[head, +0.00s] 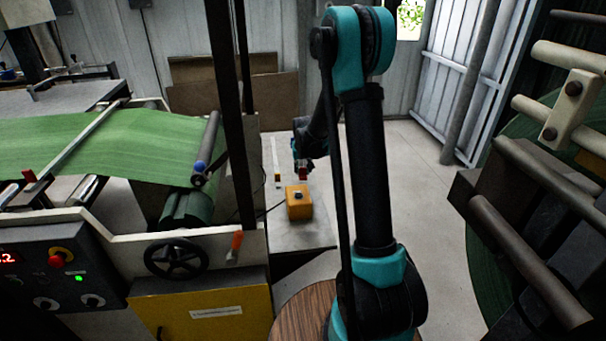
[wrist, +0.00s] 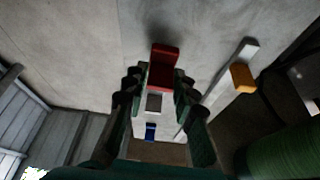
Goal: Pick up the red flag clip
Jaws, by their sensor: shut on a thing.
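The red flag clip (wrist: 163,68) is between the two fingers of my gripper (wrist: 160,82) in the wrist view. The fingers are shut on it, and its red end sticks out past the fingertips. In the head view my gripper (head: 303,167) is small and far off at the end of my arm, with the red clip (head: 303,174) at its tip. It is over the grey surface, just behind the yellow box. I cannot tell whether the clip touches the surface.
The yellow box (head: 299,204) with a dark button stands close in front of my gripper. A pale strip with a small orange-yellow piece (wrist: 243,78) lies beside it. The machine with green web (head: 110,140) is at left; a big green roll (head: 530,190) is at right.

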